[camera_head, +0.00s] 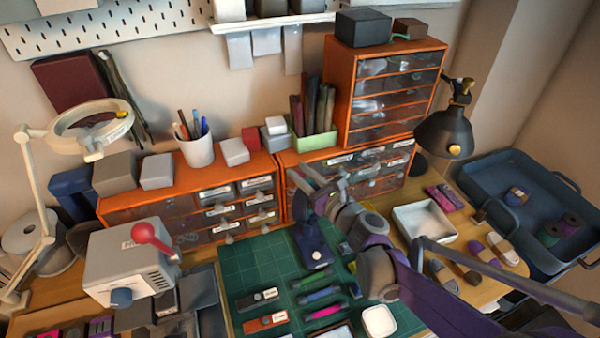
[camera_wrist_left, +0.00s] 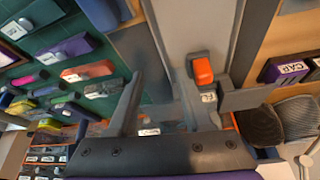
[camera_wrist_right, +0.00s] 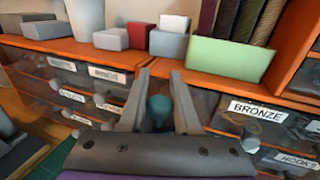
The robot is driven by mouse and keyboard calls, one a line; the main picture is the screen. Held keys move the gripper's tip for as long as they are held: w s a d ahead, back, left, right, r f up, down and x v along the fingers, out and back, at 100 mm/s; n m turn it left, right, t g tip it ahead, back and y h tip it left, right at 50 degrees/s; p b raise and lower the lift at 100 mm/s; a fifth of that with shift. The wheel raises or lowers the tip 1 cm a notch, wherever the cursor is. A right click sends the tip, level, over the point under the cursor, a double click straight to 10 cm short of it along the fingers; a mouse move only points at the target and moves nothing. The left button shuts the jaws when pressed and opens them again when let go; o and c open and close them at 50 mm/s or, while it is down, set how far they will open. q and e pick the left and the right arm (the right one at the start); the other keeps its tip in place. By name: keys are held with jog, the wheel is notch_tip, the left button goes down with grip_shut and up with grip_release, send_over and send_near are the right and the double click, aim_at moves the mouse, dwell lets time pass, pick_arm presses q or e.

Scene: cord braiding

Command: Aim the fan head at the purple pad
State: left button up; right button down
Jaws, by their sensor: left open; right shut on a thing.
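A dark blue stand (camera_head: 313,243) with a round white spot rises from the green mat. I take it for the fan's stand; a separate fan head cannot be made out. My right gripper (camera_head: 328,183) is over its top, and in the right wrist view (camera_wrist_right: 157,80) its fingers close around a small teal part (camera_wrist_right: 158,112). Purple pieces (camera_head: 102,327) show at the bottom left; which is the purple pad I cannot tell. My left gripper (camera_wrist_left: 185,105) is open, near a grey block with an orange-red top (camera_wrist_left: 203,70), and does not show in the head view.
Orange drawer cabinets (camera_head: 276,166) stand behind the mat (camera_head: 245,262). A grey box with a red knob (camera_head: 130,262) is at left. Tools, a white tray (camera_head: 424,222) and a dark blue crate (camera_head: 515,180) are to the right.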

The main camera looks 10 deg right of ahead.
pick_arm(q)
jog(key=shift+w+r+p, duration=0.1)
jog(key=shift+r+p, duration=0.65)
jog(key=shift+r, duration=0.1)
pick_arm(e)
jog(key=h, duration=0.1)
jog(key=m+t+h, duration=0.1)
jog(key=m+h, duration=0.1)
jog(key=shift+w+d+r, duration=0.15)
jog(key=shift+d+r, duration=0.05)
jog(key=shift+d, duration=0.05)
pick_arm(q)
jog(key=shift+r, duration=0.15)
pick_arm(e)
jog(key=shift+d+f+m+t+h, duration=0.1)
jog(key=shift+f+m+t+h, duration=0.1)
jog(key=shift+m+t+h, duration=0.15)
jog(key=c, duration=0.9)
grip_release()
jog(key=v, duration=1.1)
